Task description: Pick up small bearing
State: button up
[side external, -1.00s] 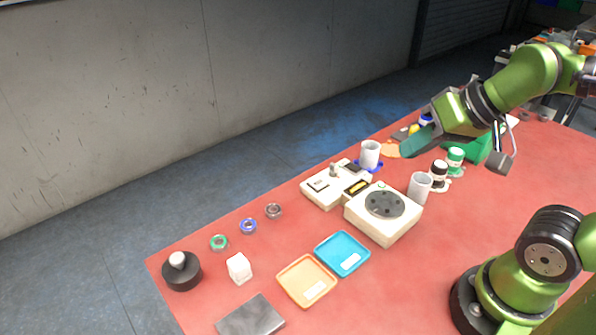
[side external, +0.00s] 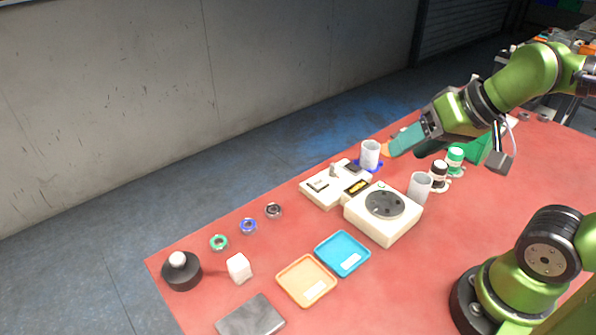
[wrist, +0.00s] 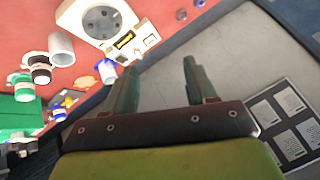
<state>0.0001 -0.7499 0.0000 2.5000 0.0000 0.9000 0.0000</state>
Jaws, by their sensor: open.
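Three small ring-shaped bearings lie in a row on the red table at the left in the side view: one with a green ring (side external: 219,242), one with a blue ring (side external: 248,226) and a plain grey one (side external: 273,210). They are similar in size, and I cannot tell which is the small one. My gripper (side external: 408,145) is high over the back right of the table, far to the right of the bearings. In the wrist view its two fingers (wrist: 160,68) are apart with nothing between them.
A white device with a dark round plate (side external: 385,204) and a white cup (side external: 370,154) stand between my gripper and the bearings. Orange (side external: 306,281) and blue (side external: 342,253) trays, a white block (side external: 239,268) and a black round stand (side external: 181,272) are nearer. Bottles stand at right.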

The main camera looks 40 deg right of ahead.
jog(key=shift+o, duration=1.1)
jog(key=n+g+h, duration=0.2)
jog(key=g, duration=0.5)
send_over(248, 225)
notch_tip(248, 225, down, 7)
jog(key=f, duration=1.1)
jog(key=shift+s+d+f, duration=0.1)
jog(key=shift+d+f, duration=0.25)
jog(key=shift+a+f, duration=0.15)
jog(key=shift+f, duration=1.25)
jog(key=shift+a+f, duration=0.15)
jog(key=shift+f, duration=1.2)
